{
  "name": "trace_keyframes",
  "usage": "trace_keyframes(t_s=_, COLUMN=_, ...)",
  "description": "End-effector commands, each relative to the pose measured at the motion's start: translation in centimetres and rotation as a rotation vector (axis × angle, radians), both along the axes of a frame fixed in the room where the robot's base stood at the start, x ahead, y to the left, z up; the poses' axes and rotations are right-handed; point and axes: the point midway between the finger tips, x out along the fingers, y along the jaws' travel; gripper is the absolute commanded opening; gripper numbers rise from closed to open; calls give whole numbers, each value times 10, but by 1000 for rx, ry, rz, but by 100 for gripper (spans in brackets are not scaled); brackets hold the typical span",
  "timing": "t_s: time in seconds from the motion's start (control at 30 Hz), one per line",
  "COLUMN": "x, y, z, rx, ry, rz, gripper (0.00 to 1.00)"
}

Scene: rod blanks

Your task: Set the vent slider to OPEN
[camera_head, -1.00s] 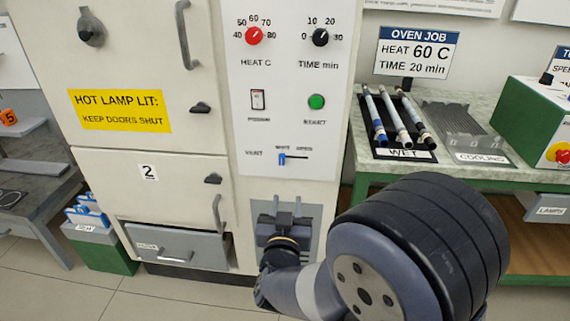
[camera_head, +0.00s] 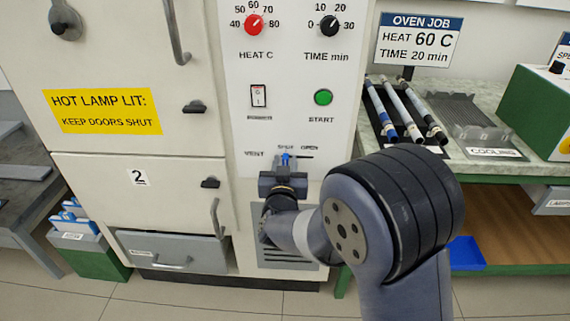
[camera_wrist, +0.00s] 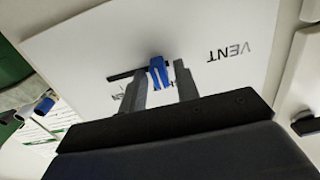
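The vent slider has a small blue knob (camera_head: 285,157) on a dark horizontal slot in the white control panel (camera_head: 345,100). The knob is near the SHUT label, and the OPEN label is to its right. In the wrist view, which is upside down, the blue knob (camera_wrist: 159,73) is at the right part of the slot. My gripper (camera_head: 284,167) is just in front of the slider. In the wrist view my gripper (camera_wrist: 160,79) is open, with one finger on each side of the knob. Gaps show between knob and fingers; I cannot tell any contact.
Above the slider are a rocker switch (camera_head: 258,95), a green START button (camera_head: 323,97), a red heat dial (camera_head: 253,25) and a black time dial (camera_head: 329,26). A bench (camera_head: 470,170) with several rods stands close on the right. A drawer (camera_head: 172,249) is at lower left.

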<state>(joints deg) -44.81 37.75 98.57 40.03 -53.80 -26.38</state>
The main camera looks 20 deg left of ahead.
Motion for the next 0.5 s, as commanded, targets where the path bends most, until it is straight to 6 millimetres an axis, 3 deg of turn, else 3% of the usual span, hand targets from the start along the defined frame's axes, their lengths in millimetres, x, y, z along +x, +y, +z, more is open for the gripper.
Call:
trace_keyframes(t_s=0.33, x=0, y=0, z=0, rx=0, ry=0, rz=0, gripper=1)
trace_keyframes(t_s=0.5, x=0, y=0, z=0, rx=0, ry=0, rz=0, gripper=0)
